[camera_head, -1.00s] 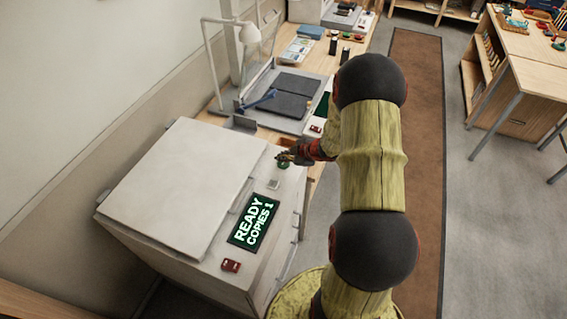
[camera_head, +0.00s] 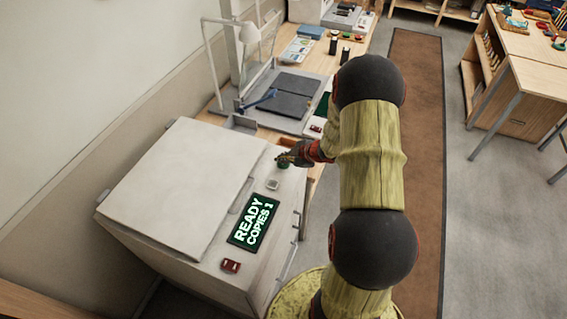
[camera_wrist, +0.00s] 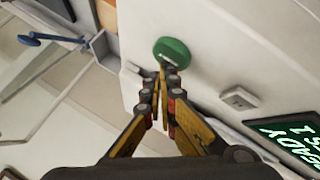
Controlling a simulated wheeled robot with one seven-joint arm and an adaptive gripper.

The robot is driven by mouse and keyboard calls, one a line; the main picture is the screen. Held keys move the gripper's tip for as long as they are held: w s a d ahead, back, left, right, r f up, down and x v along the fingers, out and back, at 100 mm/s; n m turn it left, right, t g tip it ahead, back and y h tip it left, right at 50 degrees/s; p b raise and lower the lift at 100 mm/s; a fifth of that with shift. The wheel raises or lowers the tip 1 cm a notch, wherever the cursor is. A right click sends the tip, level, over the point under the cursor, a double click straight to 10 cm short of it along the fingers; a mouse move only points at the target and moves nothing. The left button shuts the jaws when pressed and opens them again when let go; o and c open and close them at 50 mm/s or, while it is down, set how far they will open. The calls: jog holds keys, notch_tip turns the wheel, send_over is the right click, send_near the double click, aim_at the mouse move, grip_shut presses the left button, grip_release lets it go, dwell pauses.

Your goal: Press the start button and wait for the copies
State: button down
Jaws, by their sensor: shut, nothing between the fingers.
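The copier (camera_head: 185,185) is a white box with a closed lid at the left of the head view. Its green display (camera_head: 254,222) reads "READY COPIES 1", and part of it shows in the wrist view (camera_wrist: 292,138). A round green button (camera_wrist: 172,52) sits on the copier's top panel; in the head view it is partly covered by my gripper (camera_head: 284,158). In the wrist view my gripper (camera_wrist: 163,74) is shut and empty, its fingertips at the near edge of the green button. I cannot tell whether they touch it.
A small grey button (camera_head: 272,184) and a red switch (camera_head: 231,265) are on the same panel. Open floor lies to the right.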

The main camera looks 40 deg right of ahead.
aim_at(283, 164)
jog(key=shift+f+b, duration=0.3)
jog(key=shift+f, duration=0.25)
dwell(0.5)
dwell(0.4)
jog(key=shift+r+p, duration=0.95)
jog(key=shift+p, duration=0.05)
notch_tip(283, 164, up, 5)
jog(key=p, duration=0.5)
